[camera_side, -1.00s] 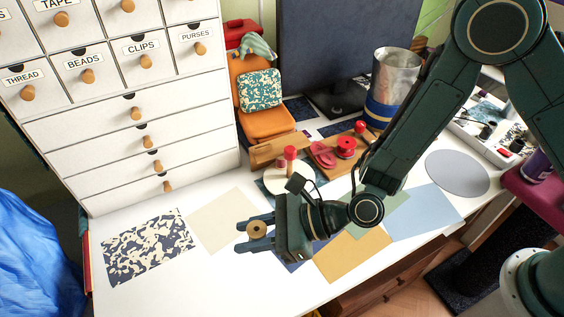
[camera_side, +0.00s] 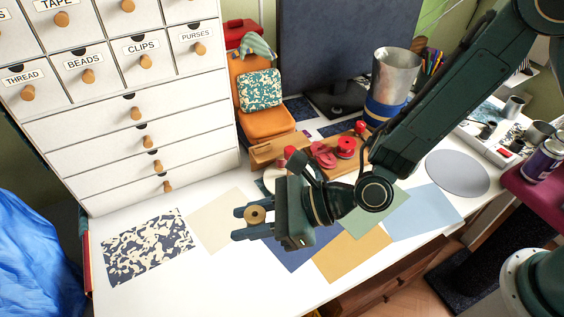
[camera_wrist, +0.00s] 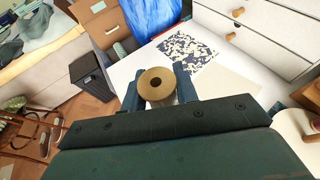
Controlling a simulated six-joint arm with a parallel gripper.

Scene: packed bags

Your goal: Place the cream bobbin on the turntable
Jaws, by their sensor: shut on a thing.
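The cream bobbin (camera_side: 255,214), tan with a dark centre hole, is held between the fingers of my gripper (camera_side: 241,222). In the wrist view the bobbin (camera_wrist: 157,84) sits between both fingers, its round end facing the camera. My gripper is shut on it, above the white table. A round white disc (camera_side: 268,187), which looks like the turntable, is behind my gripper and mostly hidden by it in the side view. A pale disc (camera_wrist: 298,124) also shows at the right edge of the wrist view.
A wooden tray (camera_side: 321,152) with red bobbins stands behind my gripper. Drawers (camera_side: 140,130) rise at the back left. Several flat sheets, including a patterned one (camera_side: 148,246), and a grey disc (camera_side: 458,173) lie on the table.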

